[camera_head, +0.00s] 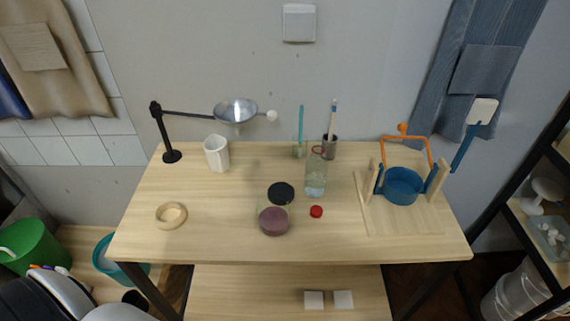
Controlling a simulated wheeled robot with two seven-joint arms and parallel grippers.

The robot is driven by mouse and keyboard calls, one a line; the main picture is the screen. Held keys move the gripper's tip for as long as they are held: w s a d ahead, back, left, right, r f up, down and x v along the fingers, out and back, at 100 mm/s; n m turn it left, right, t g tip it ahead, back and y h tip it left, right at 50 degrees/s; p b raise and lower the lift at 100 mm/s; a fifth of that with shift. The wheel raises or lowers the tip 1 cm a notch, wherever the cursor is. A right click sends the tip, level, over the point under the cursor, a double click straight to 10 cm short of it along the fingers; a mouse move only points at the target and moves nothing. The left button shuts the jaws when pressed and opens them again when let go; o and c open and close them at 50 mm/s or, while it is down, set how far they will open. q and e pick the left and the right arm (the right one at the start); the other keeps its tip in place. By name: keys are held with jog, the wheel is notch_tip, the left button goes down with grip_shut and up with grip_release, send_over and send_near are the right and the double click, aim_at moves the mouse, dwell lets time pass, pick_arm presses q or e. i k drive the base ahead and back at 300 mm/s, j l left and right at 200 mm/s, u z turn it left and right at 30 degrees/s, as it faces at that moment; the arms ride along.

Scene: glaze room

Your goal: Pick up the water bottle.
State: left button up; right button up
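The water bottle (316,180) is a clear, upright bottle with pale contents, standing right of centre on the wooden table (220,240). A reddish ring shows at its open-looking top. A small red cap (316,211) lies on the table just in front of it. Neither of my grippers can be made out in the head view, and nothing is touching the bottle.
A jar of purple glaze (273,222) and a black lid (281,193) sit left of the bottle. A brush cup (330,147) stands behind it. The front-left tabletop is mostly clear.

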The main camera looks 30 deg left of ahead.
aim_at(316, 165)
jog(key=i+j+u, duration=0.1)
jog(key=u, duration=0.8)
jog(key=k+j, duration=0.2)
jog(key=k, duration=0.15)
jog(key=k+j+z, duration=0.1)
jog(key=k+j, duration=0.15)
jog(key=k, duration=0.1)
